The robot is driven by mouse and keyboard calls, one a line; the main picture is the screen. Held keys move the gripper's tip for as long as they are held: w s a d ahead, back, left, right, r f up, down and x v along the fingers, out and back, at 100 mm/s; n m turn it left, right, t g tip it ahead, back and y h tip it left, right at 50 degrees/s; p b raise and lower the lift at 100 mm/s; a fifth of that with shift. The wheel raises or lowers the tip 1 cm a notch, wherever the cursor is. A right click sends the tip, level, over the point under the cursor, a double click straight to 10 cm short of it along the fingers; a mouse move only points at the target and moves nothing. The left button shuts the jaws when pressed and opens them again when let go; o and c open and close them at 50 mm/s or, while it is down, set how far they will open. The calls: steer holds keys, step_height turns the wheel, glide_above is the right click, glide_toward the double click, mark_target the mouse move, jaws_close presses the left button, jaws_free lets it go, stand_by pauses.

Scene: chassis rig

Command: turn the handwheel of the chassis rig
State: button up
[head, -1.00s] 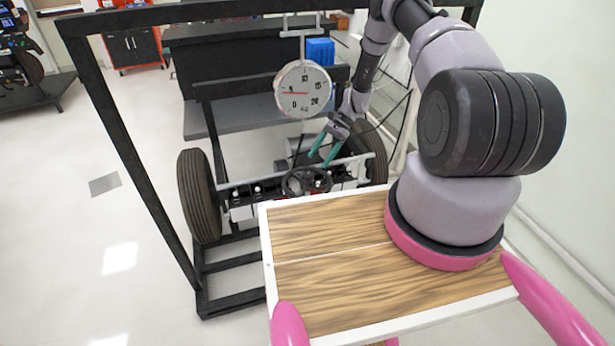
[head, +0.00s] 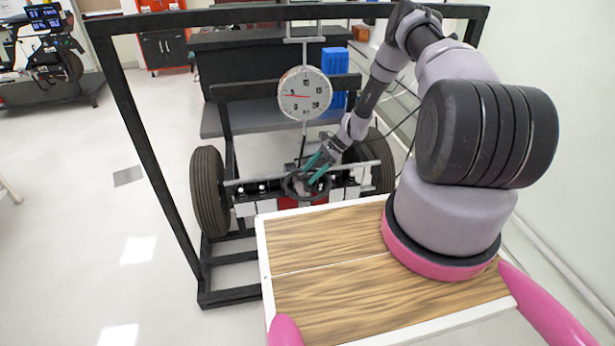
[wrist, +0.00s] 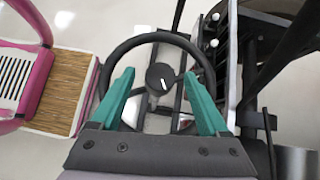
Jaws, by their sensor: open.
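The black handwheel (head: 297,185) of the chassis rig sits at the middle of the rig's front bar in the head view. In the wrist view my gripper (wrist: 158,85) has one finger on each side of the hub, overlapping the ring's area. Nothing is held between the fingers. I cannot tell whether the fingertips touch the wheel.
A round dial gauge (head: 305,93) hangs above the handwheel. A black frame (head: 150,150) surrounds the rig, with a tyre (head: 209,192) at left and another (head: 382,165) at right behind my arm. The floor at left is mostly clear.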

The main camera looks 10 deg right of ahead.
steer(key=shift+x, duration=1.1)
jaws_close()
stand_by(0.7)
